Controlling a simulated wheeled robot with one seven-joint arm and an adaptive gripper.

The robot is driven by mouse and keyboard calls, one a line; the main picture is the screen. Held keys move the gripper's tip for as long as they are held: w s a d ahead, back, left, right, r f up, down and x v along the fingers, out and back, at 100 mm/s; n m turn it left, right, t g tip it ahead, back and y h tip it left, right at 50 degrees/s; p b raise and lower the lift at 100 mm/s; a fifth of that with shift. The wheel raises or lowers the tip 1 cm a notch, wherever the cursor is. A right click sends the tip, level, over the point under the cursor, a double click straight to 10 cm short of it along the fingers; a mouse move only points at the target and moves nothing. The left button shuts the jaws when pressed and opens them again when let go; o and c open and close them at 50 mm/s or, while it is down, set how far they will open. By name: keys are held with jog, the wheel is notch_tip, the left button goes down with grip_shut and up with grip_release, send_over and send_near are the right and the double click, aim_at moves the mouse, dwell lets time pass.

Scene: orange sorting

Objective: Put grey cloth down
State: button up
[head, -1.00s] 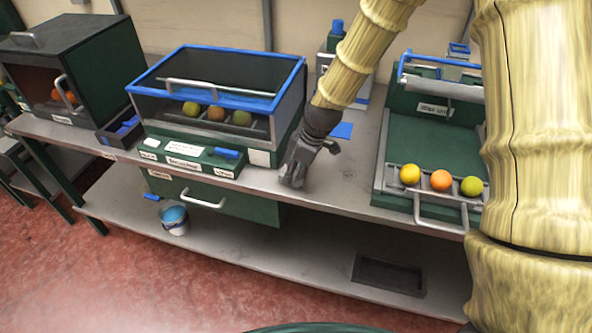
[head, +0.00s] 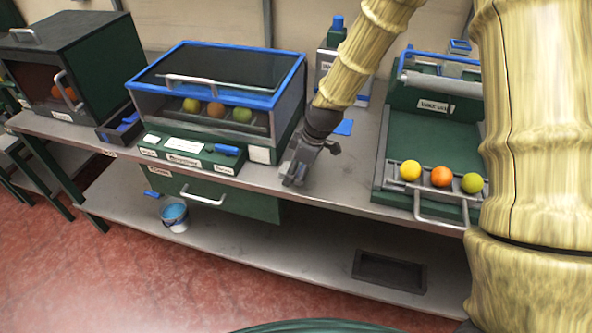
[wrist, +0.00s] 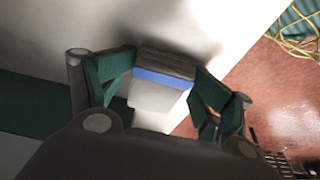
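My gripper (head: 297,178) points down at the front part of the bench, between the glass-fronted box and the green tray station. The wrist view shows its green fingers (wrist: 166,74) apart, with a small folded cloth between them. The cloth (wrist: 160,92) has a dark grey upper edge, a blue stripe and a pale grey lower part. The fingertips appear to touch its two side edges. In the head view the cloth is mostly hidden by the gripper, and its contact with the bench cannot be made out.
The glass-fronted box (head: 283,98) with several fruits stands close left. The green tray station (head: 425,150), with a yellow, an orange and a green fruit, stands right. A blue square (head: 344,127) lies behind my gripper. A bucket (head: 174,217) and a dark tray (head: 390,271) are on the lower shelf.

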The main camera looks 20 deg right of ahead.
jog(key=shift+w, duration=0.1)
jog(key=shift+a+r, duration=0.1)
jog(key=shift+w+r+p, duration=0.1)
jog(key=shift+r+p, duration=0.2)
jog(key=shift+r, duration=0.4)
jog(key=b+v, duration=0.1)
jog(key=v, duration=1.1)
jog(key=shift+f, duration=0.1)
